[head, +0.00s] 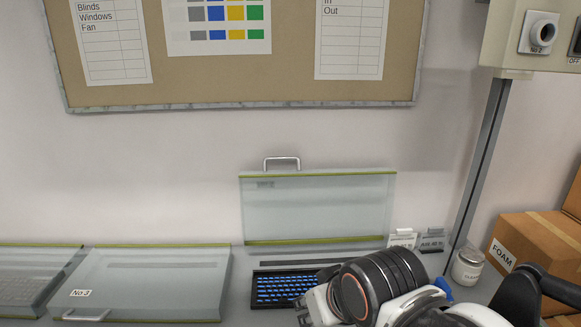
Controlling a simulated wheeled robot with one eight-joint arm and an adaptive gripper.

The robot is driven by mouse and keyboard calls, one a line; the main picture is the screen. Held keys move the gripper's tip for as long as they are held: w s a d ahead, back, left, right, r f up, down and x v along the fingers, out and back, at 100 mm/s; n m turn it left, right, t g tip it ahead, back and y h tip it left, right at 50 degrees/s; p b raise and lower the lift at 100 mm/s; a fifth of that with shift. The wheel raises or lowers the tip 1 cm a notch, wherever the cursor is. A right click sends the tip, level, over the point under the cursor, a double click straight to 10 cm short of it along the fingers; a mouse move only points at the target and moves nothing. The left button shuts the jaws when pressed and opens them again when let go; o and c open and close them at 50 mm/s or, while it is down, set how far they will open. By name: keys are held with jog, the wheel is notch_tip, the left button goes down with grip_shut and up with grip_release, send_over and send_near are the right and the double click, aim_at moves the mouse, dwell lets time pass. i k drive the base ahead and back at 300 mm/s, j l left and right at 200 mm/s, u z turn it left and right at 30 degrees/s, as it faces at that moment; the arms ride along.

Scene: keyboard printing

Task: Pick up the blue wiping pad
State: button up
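A small blue patch (442,286) shows beside the upper right edge of my arm, on the right part of the bench. It may be the blue wiping pad, but most of it is hidden and I cannot make out its shape. My arm's links fill the lower right foreground. My gripper's fingers cannot be made out, so I cannot see what they hold or where they are relative to the blue patch.
A black keyboard with blue keys (280,288) lies before a raised clear cover (318,208). A closed cover (150,282) labelled No 3 is at left. A lidded jar (467,266) and small label stands (432,242) stand right. Cardboard boxes (540,250) and a post (482,160) bound the right.

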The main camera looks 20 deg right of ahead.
aim_at(441, 282)
jog(key=z, duration=1.6)
